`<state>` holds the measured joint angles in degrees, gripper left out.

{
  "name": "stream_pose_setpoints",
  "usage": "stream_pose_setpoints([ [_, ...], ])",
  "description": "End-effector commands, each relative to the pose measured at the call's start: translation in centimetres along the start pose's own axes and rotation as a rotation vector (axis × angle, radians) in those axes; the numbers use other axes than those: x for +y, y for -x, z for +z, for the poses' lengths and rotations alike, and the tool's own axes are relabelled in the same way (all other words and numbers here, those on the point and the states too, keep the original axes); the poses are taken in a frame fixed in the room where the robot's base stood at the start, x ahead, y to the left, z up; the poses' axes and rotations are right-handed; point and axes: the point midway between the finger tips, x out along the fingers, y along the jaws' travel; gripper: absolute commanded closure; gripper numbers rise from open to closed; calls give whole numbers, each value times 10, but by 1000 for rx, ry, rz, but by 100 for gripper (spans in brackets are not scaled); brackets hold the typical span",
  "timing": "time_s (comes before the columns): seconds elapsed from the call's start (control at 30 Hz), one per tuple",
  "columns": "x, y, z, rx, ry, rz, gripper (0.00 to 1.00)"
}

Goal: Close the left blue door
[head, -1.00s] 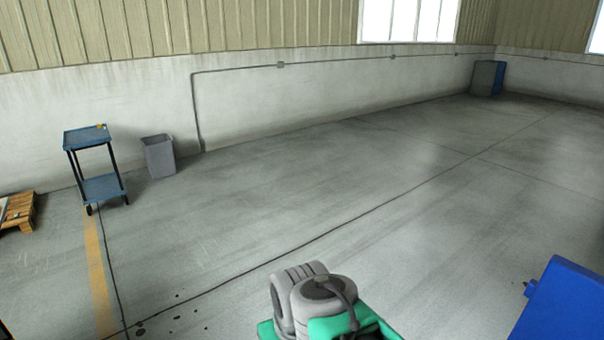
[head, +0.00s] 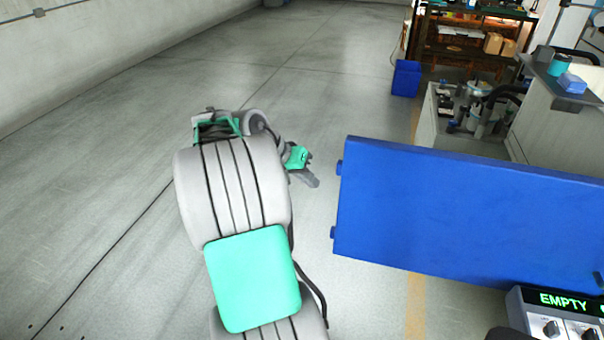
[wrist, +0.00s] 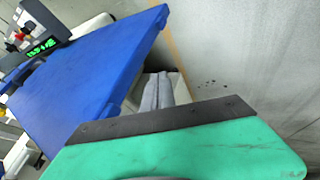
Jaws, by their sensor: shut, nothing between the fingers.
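The blue door (head: 460,215) is a broad flat panel at the right of the head view, standing out over the floor with two small knobs on its left edge. In the wrist view the blue door (wrist: 85,85) slants across the left half. My gripper (head: 308,172) is left of the door's free edge, with a gap of floor between them in the head view. In the wrist view my gripper's fingers (wrist: 158,92) are together and empty, just right of the door's edge. Only this one blue door is clearly seen.
A control panel reading "EMPTY" (head: 558,312) is below the door at the right. A blue bin (head: 406,78), a workbench (head: 470,40) and a light machine cabinet (head: 560,110) stand beyond. The floor at left is clear.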

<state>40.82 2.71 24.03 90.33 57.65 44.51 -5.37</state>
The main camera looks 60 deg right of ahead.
Motion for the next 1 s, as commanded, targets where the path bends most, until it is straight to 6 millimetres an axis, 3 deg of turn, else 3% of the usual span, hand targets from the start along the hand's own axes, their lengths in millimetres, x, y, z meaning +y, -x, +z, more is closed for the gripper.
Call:
stream_pose_setpoints([
  [0.13,1,-33,1,-4,0,2,100],
  [0.3,26,-44,-1,0,-2,-1,100],
  [1.0,37,-52,-2,0,0,-1,100],
])
